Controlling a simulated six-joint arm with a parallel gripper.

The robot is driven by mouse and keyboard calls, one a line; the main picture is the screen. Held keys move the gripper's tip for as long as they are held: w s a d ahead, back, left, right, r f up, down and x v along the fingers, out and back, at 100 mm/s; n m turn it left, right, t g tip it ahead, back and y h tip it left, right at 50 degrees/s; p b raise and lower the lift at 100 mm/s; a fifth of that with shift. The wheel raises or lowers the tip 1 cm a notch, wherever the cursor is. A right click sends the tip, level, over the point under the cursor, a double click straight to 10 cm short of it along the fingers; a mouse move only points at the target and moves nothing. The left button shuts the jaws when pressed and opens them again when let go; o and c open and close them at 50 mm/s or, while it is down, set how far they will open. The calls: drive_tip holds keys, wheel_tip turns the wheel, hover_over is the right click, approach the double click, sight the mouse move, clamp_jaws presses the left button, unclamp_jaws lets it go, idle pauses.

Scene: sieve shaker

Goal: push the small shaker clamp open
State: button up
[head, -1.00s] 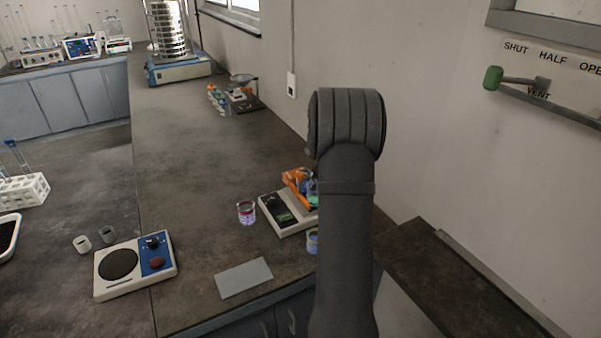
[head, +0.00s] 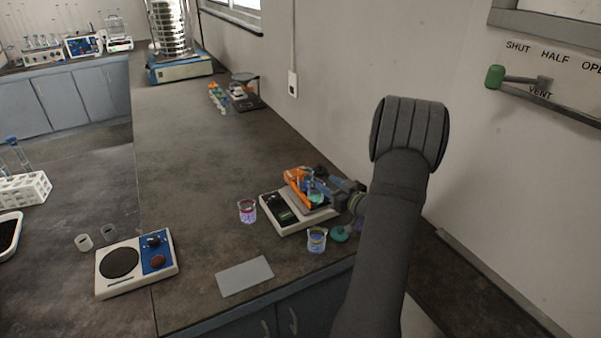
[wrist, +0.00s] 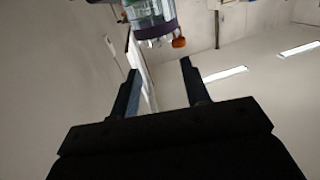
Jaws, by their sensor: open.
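The small shaker (head: 283,214) is a white box with a dark panel near the right side of the bench. Its orange clamp (head: 297,182) is on top, around or beside a small flask (head: 313,192) with blue-green liquid. I cannot tell how far the clamp is open. My gripper (head: 334,186) is just right of the shaker, close to the flask, its tips partly lost against it. In the wrist view my gripper (wrist: 157,66) has its two fingers apart with nothing between them. A glass vessel (wrist: 150,14) and an orange knob (wrist: 179,42) show beyond the tips.
A beaker of red-purple liquid (head: 247,211) stands left of the shaker, and a beaker of blue liquid (head: 317,239) stands in front. A green round item (head: 340,234) is beside that. A grey plate (head: 244,276) and a hotplate (head: 136,266) lie farther left. The wall is close behind.

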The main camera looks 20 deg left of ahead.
sight(303, 174)
drive_tip(key=shift+n+g+y, duration=0.4)
drive_tip(key=shift+y, duration=0.2)
drive_tip(key=x, duration=0.3)
drive_tip(key=s+x, duration=0.1)
drive_tip(key=x, duration=0.3)
drive_tip(key=s+a+x, duration=0.1)
drive_tip(key=x, duration=0.2)
drive_tip(key=shift+w+a+r, duration=0.15)
drive_tip(key=shift+w+a, duration=0.05)
drive_tip(key=shift+a, duration=0.1)
drive_tip(key=shift+c, duration=0.2)
